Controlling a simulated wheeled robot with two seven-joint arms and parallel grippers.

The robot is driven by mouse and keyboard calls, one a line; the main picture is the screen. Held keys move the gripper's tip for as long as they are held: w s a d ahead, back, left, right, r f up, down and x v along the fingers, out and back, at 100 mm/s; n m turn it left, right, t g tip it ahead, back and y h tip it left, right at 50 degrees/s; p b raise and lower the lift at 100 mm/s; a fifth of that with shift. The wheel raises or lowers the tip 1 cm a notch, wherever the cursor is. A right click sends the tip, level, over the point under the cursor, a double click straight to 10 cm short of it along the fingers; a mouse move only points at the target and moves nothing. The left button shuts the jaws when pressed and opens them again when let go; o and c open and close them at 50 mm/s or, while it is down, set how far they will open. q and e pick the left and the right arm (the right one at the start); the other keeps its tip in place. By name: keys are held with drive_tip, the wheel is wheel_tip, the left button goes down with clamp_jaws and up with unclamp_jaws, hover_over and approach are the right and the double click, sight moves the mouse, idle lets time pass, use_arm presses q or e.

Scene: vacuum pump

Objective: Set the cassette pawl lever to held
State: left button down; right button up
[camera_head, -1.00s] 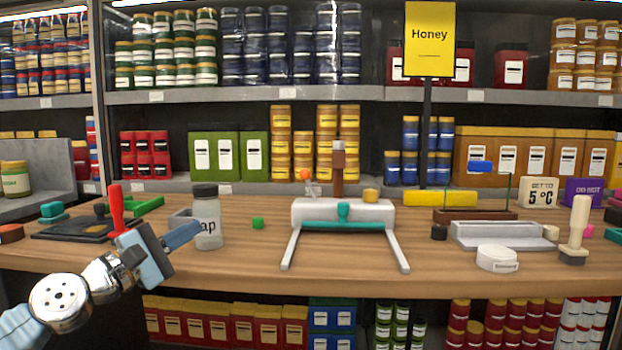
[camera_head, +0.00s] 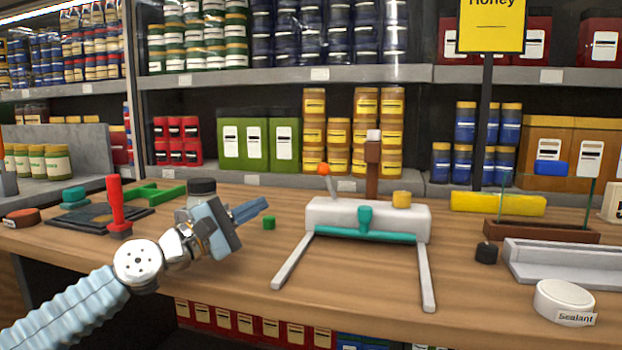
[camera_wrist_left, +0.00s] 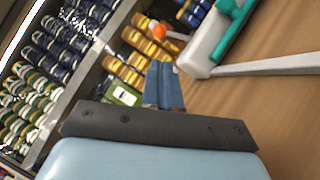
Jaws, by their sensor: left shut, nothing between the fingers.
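A white device (camera_head: 335,217) with two forward legs, a teal bar (camera_head: 350,234) and a brown post (camera_head: 373,170) stands mid-table. A thin lever with an orange ball tip (camera_head: 323,169) rises at its left end and leans left. The ball also shows in the left wrist view (camera_wrist_left: 158,31), beyond my fingertips. No label shows whether this is the pawl lever or which setting is held. My left gripper (camera_head: 262,204) is shut and empty, left of the device and apart from it. Its blue fingers (camera_wrist_left: 164,86) lie together in the wrist view. My right gripper is out of view.
A dark-lidded jar (camera_head: 202,187) is mostly hidden behind my left gripper. A red upright handle (camera_head: 115,205) stands at left. A sealant tub (camera_head: 565,300) and grey tray (camera_head: 560,262) are at right.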

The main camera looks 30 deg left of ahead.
use_arm(q)
drive_tip(key=p, duration=0.3)
approach(319, 172)
drive_tip(key=x, duration=0.5)
drive_tip(key=shift+w+d+r, duration=0.1)
drive_tip(key=shift+w+r, duration=0.05)
drive_tip(key=shift+w+d, duration=0.2)
drive_tip(key=shift+w, duration=0.55)
